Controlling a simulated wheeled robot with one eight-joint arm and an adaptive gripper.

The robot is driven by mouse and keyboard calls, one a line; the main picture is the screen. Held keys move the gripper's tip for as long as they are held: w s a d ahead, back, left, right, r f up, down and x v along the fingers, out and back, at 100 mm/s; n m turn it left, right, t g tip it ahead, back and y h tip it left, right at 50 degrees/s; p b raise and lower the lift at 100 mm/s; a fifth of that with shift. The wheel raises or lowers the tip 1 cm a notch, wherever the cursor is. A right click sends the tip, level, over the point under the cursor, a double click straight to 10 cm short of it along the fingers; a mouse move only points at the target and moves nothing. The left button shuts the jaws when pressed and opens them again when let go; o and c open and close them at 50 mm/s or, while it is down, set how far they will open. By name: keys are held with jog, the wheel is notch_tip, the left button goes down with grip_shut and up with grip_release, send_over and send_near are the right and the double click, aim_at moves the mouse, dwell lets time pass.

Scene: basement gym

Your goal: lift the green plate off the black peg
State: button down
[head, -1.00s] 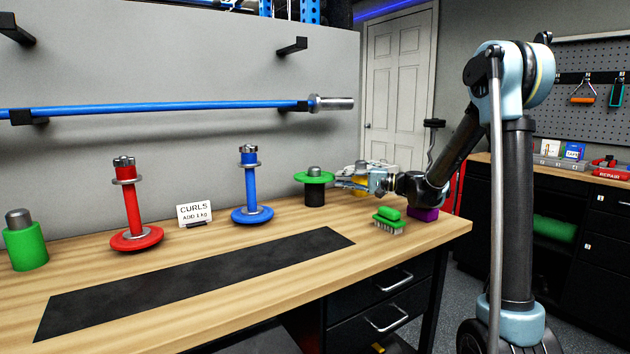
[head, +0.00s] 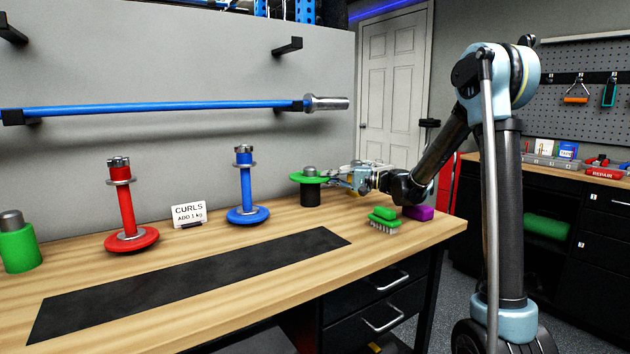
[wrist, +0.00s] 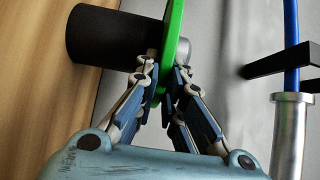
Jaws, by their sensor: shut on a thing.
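The green plate (head: 309,178) lies flat around the grey post (head: 309,169) at the top of the black peg (head: 310,195), on the far right part of the bench. My gripper (wrist: 165,82) reaches in from the right and is shut on the plate's rim, one finger on each face. In the wrist view, turned sideways, the green plate (wrist: 174,38) is edge-on between the fingertips. The black peg's wide body (wrist: 105,36) is close against its underside, and I see no clear gap. The head view shows my gripper (head: 331,180) only small.
A green brush (head: 383,219) and a purple block (head: 418,212) lie on the bench (head: 290,285) below my arm. Blue (head: 244,185) and red (head: 125,210) stands and a CURLS sign (head: 188,214) are to the left. A blue bar (head: 170,107) hangs on the wall behind.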

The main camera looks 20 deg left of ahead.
jog(key=shift+r, duration=0.1)
notch_tip(320, 180, up, 10)
jog(key=shift+f, duration=0.1)
dwell(0.5)
dwell(0.4)
